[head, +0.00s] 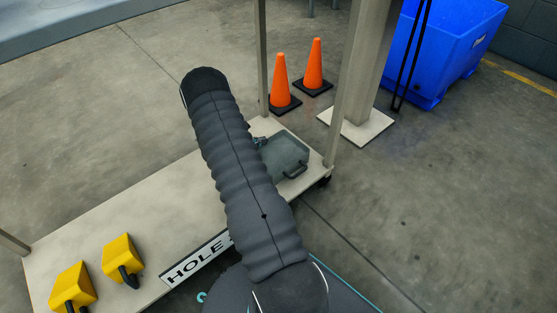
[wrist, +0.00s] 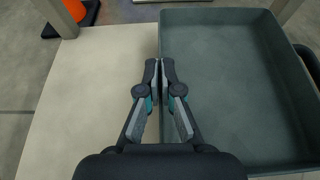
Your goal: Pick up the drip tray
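The drip tray (head: 288,151) is a grey-green, shallow rectangular tray with a dark handle on its near side. It lies on the right end of the low beige shelf, partly behind my arm in the head view. In the wrist view the drip tray (wrist: 235,75) fills the right half and looks empty. My gripper (wrist: 160,70) is at the tray's left wall, one finger outside and one inside. The fingers are close together with the thin wall between them. In the head view my gripper (head: 260,141) shows only partly beside the tray.
The beige shelf (head: 150,205) carries two yellow blocks with black handles (head: 122,258) (head: 72,288) at its left. Posts rise from the shelf near the tray. Two orange cones (head: 280,82) (head: 315,66), a column and a blue bin (head: 445,50) stand behind. Floor at right is clear.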

